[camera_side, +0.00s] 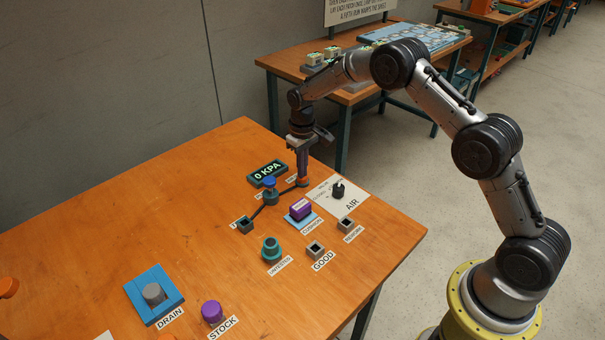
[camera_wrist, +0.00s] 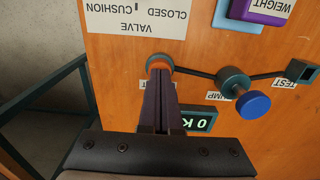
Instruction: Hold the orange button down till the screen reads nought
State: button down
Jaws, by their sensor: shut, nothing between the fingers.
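The orange button (camera_side: 303,183) sits in a round collar at the end of a dark pipe on the wooden bench. In the wrist view the orange button (camera_wrist: 158,61) shows just past my fingertips. My gripper (camera_side: 303,177) is shut and empty, pointing down onto the button. The fingertips appear to touch it; they hide most of its top, so how far it is pressed I cannot tell. The screen (camera_side: 267,173) reads 0 KPA in the side view; in the wrist view my fingers partly cover the screen (camera_wrist: 203,121).
A blue-topped pump (camera_side: 270,186) stands left of my gripper, joined by pipe to the test socket (camera_side: 245,225). A black air valve knob (camera_side: 338,190) and a purple weight (camera_side: 300,209) are close in front. The bench's left part has free room.

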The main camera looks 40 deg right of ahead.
jog(key=shift+r, duration=1.55)
jog(key=s+a+r+t, duration=0.1)
jog(key=s+r+t, duration=0.1)
jog(key=r, duration=0.9)
jog(key=s+a+r+t, duration=0.1)
jog(key=s+r, duration=0.2)
jog(key=r, duration=0.7)
jog(key=s+a+r+t, duration=0.1)
jog(key=s+r+t, duration=0.1)
jog(key=s+r, duration=0.95)
jog(key=s+f+t, duration=0.1)
jog(key=s+f, duration=0.2)
jog(key=s, duration=1.2)
jog(key=s+a+f, duration=0.1)
jog(key=s+f, duration=0.6)
